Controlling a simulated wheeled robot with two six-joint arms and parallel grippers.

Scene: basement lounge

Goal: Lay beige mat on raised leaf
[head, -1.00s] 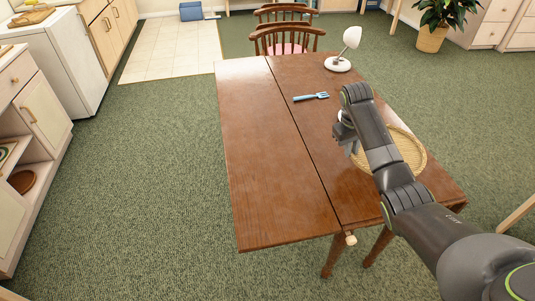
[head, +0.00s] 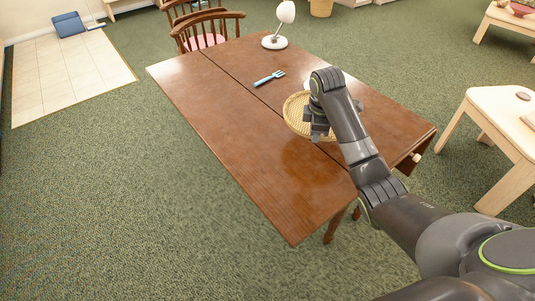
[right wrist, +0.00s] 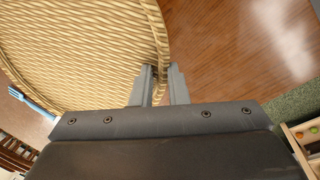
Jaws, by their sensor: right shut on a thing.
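The beige mat (head: 294,108) is a round woven disc with a raised rim. My right gripper (head: 318,132) is shut on its near edge; in the right wrist view the fingers (right wrist: 160,88) pinch the rim of the mat (right wrist: 75,45). In the head view the mat overlaps the seam of the brown wooden table (head: 335,92). I cannot tell whether it touches the wood or hangs just above it. The raised leaf (head: 235,125) is the flat section left of the seam, and it is bare and glossy. My left gripper is not in view.
A blue fork (head: 269,78) lies on the table beyond the mat. A white lamp (head: 280,28) stands at the far end. A wooden chair (head: 208,32) is behind that end. A pale side table (head: 510,115) stands at right. Green carpet on the left is clear.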

